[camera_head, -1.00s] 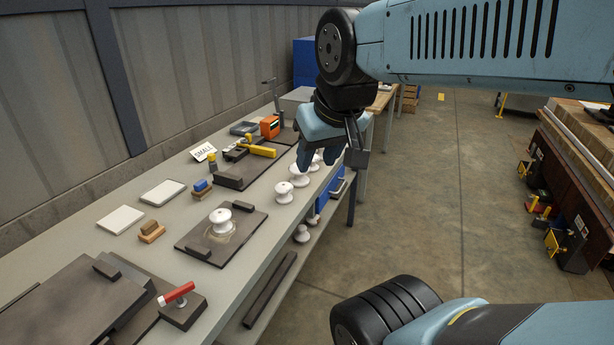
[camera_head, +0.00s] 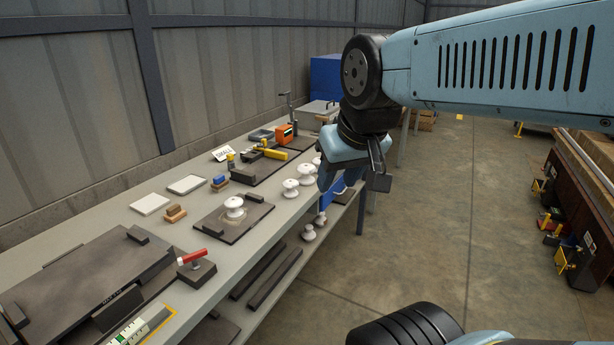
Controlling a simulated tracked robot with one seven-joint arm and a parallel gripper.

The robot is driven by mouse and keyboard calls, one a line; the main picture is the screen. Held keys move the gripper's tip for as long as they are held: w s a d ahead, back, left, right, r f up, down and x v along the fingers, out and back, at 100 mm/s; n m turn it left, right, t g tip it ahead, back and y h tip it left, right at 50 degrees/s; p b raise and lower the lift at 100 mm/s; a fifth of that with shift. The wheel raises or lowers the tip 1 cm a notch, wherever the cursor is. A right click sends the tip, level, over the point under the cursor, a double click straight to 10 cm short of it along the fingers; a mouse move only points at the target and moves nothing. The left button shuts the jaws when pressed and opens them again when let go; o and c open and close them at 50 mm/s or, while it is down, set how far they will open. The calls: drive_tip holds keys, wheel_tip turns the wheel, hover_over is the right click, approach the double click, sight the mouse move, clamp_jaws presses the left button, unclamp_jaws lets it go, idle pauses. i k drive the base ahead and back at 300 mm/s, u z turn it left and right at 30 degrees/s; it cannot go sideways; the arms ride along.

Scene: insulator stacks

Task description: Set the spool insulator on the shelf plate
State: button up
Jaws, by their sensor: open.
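Several white spool-shaped insulators are in view. One (camera_head: 234,206) stands upright on a dark square plate (camera_head: 222,228) on the bench. A row stands along the bench's front edge: one (camera_head: 290,189), one behind it (camera_head: 306,174), and another (camera_head: 318,161) partly hidden by my gripper. Smaller white ones (camera_head: 309,232) stand on the lower shelf. A dark plate (camera_head: 214,332) shows on that shelf at the bottom edge; I cannot tell which plate is the shelf plate. My gripper (camera_head: 338,182) is open, pointing down beside the bench's front edge, right of the row. Nothing shows between its fingers.
The bench (camera_head: 190,240) also holds a red-handled block (camera_head: 196,265), pale trays (camera_head: 150,204), an orange device (camera_head: 285,133) and a yellow-handled tool (camera_head: 270,153). Dark bars (camera_head: 273,278) lie on the lower shelf. Open floor (camera_head: 450,220) lies to the right.

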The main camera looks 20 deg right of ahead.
sight(86, 274)
drive_tip(key=u, duration=0.15)
drive_tip(key=i, duration=0.9)
drive_tip(key=z, duration=0.1)
